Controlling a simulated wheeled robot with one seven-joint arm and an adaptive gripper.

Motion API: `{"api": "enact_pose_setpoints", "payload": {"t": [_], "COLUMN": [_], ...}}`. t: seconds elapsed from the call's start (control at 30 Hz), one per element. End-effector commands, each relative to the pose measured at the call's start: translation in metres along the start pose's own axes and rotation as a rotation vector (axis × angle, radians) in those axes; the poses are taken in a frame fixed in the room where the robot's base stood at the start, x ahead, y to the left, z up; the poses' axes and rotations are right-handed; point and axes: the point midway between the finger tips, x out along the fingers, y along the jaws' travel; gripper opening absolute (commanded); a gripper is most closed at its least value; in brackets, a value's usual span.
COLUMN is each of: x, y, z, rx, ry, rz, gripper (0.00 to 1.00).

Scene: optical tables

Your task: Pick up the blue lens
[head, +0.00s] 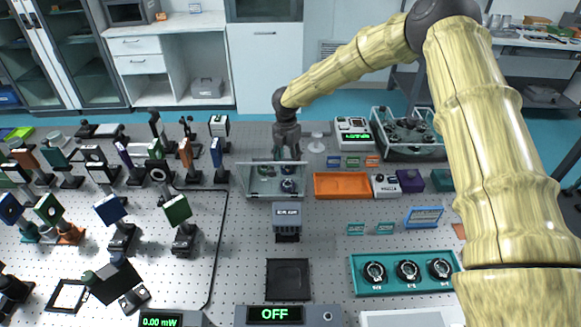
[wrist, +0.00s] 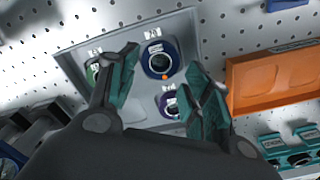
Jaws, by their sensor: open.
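The blue lens (wrist: 149,71) is a dark round optic in a blue ring mount. In the wrist view it sits in a grey tray (wrist: 70,62) with a small label behind it. My gripper (wrist: 163,68) is open above the tray, with a teal-padded finger on each side of the blue lens in the picture; contact cannot be told. In the head view my gripper (head: 288,152) points down over the clear-walled tray (head: 262,192), and the blue lens cannot be told apart there.
In the wrist view a green-ringed lens (wrist: 92,74) is at left, partly behind a finger, and a purple-ringed lens (wrist: 166,106) is nearer. An orange tray (head: 342,186) stands right of the clear-walled tray, and a grey device (head: 287,217) stands in front.

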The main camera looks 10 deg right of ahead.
Motion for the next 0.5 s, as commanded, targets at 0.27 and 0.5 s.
{"api": "enact_pose_setpoints", "payload": {"t": [0.27,0.5], "x": [0.028,0.033], "y": [-0.002,-0.001], "z": [0.001,0.001], "rx": [0.001,0.001], "ry": [0.000,0.000], "rz": [-0.001,0.000], "gripper": [0.49,0.49]}}
